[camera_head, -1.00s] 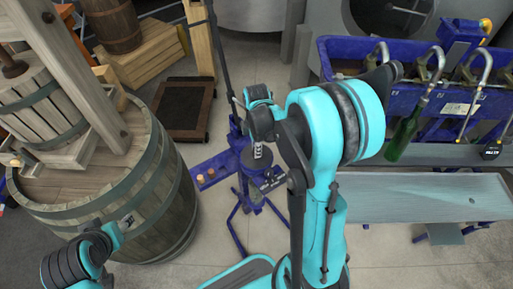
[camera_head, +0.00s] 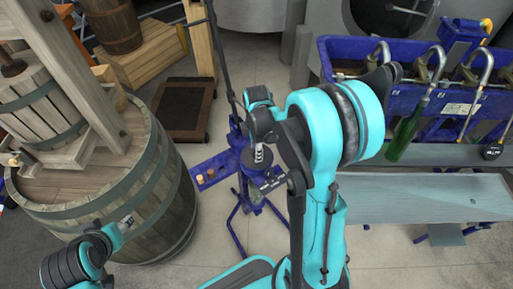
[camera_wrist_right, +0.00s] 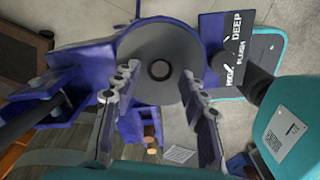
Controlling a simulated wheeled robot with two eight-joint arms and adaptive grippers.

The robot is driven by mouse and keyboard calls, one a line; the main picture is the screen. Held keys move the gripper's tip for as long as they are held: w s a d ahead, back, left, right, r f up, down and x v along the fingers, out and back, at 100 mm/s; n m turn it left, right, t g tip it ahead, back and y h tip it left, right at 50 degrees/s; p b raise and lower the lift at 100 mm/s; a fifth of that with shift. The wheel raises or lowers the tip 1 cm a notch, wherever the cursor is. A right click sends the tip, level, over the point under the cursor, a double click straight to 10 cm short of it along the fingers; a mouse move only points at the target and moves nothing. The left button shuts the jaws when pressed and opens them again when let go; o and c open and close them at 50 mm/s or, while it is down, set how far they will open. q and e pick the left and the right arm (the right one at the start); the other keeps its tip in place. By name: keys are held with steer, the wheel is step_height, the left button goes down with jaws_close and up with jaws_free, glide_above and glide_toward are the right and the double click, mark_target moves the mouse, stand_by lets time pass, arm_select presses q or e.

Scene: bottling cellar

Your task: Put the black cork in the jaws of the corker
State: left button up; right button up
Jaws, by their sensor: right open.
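The blue corker (camera_head: 247,188) stands on splayed legs at the middle of the head view. Its grey round top (camera_wrist_right: 140,88) fills the middle of the right wrist view. A dark round piece with a brownish middle (camera_wrist_right: 159,70) shows at the top's centre; I cannot tell whether it is the black cork or the jaw opening. My right gripper (camera_wrist_right: 160,103) is open above the top, its fingers either side of this spot and nothing visibly clamped. In the head view, my right gripper (camera_head: 263,168) is partly hidden by my arm. My left gripper (camera_head: 128,222) is by the barrel, fingers unclear.
A blue side shelf (camera_head: 213,168) on the corker holds tan corks (camera_wrist_right: 149,131). A marked plate (camera_wrist_right: 222,48) lies beside the top. A large barrel (camera_head: 150,215) stands left; a blue filler (camera_head: 335,52) with a green bottle (camera_head: 405,140) and a metal bench (camera_head: 425,195) stand right.

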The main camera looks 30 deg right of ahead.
step_height(320, 180, up, 12)
stand_by(0.5)
stand_by(0.4)
